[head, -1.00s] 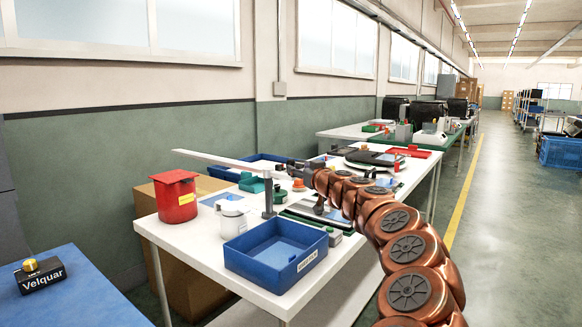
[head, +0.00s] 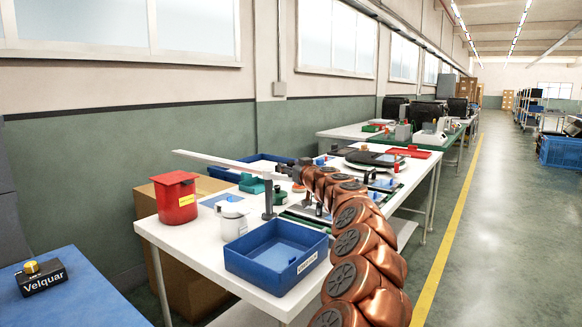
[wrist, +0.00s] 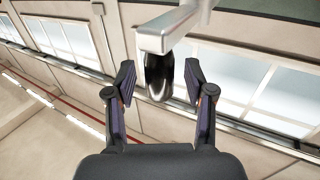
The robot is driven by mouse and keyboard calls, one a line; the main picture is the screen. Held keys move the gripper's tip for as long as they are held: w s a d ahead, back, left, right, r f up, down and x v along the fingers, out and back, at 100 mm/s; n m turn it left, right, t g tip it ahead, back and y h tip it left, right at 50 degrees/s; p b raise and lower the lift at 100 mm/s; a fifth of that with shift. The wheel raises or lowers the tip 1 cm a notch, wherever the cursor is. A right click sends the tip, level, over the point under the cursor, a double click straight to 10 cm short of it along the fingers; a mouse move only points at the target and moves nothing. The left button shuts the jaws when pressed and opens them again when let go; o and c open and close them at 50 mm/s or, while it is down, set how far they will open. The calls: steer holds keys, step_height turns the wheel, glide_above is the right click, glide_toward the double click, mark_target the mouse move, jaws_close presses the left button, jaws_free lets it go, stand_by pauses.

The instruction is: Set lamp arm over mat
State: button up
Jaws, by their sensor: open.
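The lamp arm (head: 222,162) is a long white bar on a grey post (head: 268,198) standing on the white table. It points to the left, above the red bucket side. In the wrist view the bar's end (wrist: 168,38) carries a dark, glossy knob (wrist: 159,78). My gripper (wrist: 159,72) is open, with one finger on each side of the knob in the picture; I cannot tell whether they touch it. In the head view my gripper (head: 303,166) is at the bar's right end. A flat green-edged piece (head: 292,219), possibly the mat, is partly hidden by my arm.
A blue surface (head: 75,295) with a black Velquar box (head: 42,277) is at lower left.

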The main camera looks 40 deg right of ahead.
stand_by(0.3)
jaws_close()
stand_by(0.3)
